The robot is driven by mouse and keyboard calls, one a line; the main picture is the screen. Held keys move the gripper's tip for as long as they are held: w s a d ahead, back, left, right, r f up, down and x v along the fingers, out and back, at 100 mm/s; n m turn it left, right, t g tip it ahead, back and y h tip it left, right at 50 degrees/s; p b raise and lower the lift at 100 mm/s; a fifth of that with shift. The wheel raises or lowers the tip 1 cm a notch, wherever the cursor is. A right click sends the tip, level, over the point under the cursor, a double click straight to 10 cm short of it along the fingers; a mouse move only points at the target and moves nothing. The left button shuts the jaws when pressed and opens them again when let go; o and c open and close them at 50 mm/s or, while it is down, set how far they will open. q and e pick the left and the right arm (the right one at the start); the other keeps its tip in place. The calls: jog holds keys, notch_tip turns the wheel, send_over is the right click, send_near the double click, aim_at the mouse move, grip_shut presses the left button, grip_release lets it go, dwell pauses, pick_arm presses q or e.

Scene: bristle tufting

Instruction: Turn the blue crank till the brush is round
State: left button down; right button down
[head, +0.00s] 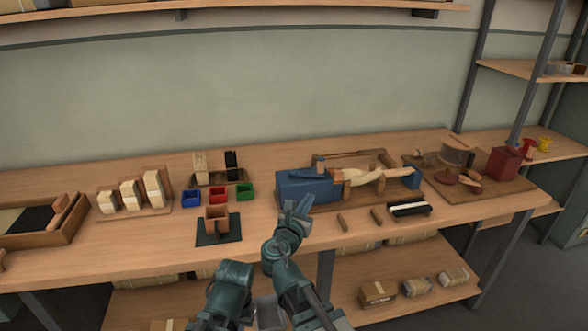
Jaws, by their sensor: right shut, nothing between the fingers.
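A lathe-like machine stands on the bench, with a blue block (303,184) at its left end and a smaller blue piece (411,178) at its right end. A pale cream, elongated workpiece (362,177), which looks like the brush, lies between them. Its exact shape is too small to tell. I cannot pick out the blue crank clearly; it may be hidden by my right gripper. My right gripper (302,205) is shut and empty, at the front of the blue block. I cannot tell whether it touches the block. My left arm is folded low, and its gripper does not show.
Blue, red and green bins (218,194) and a dark stand with a wooden block (217,219) lie left of the machine. Wooden pegs (342,223) and a black-and-white brush (409,209) lie in front. A wooden board with a drum (456,153) stands right.

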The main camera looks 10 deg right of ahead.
aim_at(320, 167)
jog(key=shift+n+t, duration=0.3)
jog(key=shift+n, duration=0.3)
jog(key=x, duration=0.9)
jog(key=a+x, duration=0.1)
jog(key=x, duration=0.4)
jog(key=shift+w+r, duration=0.3)
jog(key=shift+r, duration=0.05)
